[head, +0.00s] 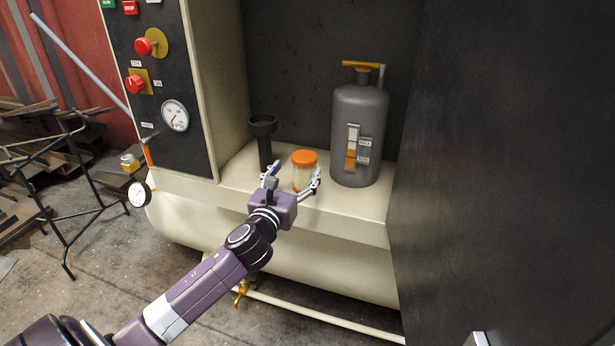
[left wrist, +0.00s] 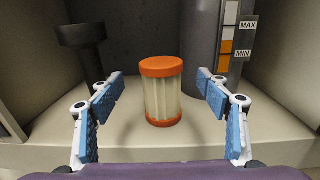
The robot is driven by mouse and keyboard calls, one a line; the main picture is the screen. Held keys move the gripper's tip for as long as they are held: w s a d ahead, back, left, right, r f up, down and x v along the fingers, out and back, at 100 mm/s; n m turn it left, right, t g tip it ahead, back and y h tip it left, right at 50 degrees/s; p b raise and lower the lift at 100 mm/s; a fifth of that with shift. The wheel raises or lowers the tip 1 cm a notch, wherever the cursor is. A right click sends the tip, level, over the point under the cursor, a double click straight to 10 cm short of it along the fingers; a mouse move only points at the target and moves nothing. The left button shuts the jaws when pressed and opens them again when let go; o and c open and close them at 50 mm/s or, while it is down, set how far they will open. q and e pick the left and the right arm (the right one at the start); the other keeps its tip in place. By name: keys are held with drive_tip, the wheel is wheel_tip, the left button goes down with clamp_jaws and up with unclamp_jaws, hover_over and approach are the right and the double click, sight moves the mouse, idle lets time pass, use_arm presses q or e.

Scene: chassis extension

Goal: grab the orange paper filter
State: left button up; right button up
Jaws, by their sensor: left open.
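The orange paper filter (head: 304,158) stands upright on the cream ledge, with an orange cap and a pale pleated body. It also shows in the left wrist view (left wrist: 162,92), centred ahead of the fingers. My left gripper (head: 294,180) is open in front of the filter, its fingers spread to either side. In the left wrist view the gripper (left wrist: 160,110) shows blue finger pads with a clear gap on each side of the filter, and nothing is held. The filter's lower part is partly hidden by the gripper in the head view. My right gripper is not in view.
A grey canister (head: 360,130) with a level gauge stands close to the right of the filter. A dark funnel-topped pipe (head: 263,140) stands to its left. The cream ledge (head: 360,215) is walled by a control panel (head: 150,100) and a dark panel (head: 500,150).

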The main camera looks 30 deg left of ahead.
sight(304, 159)
use_arm(q)
drive_tip(key=shift+x, duration=0.9)
drive_tip(key=b+x, duration=0.1)
drive_tip(key=x, duration=0.4)
drive_tip(key=shift+d+f, duration=0.1)
drive_tip(key=shift+f, duration=0.05)
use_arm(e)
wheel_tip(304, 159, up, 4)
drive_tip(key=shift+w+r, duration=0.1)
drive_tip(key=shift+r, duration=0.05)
use_arm(q)
drive_tip(key=shift+s, duration=0.1)
drive_tip(key=c, duration=1.4)
drive_tip(key=shift+o, duration=0.2)
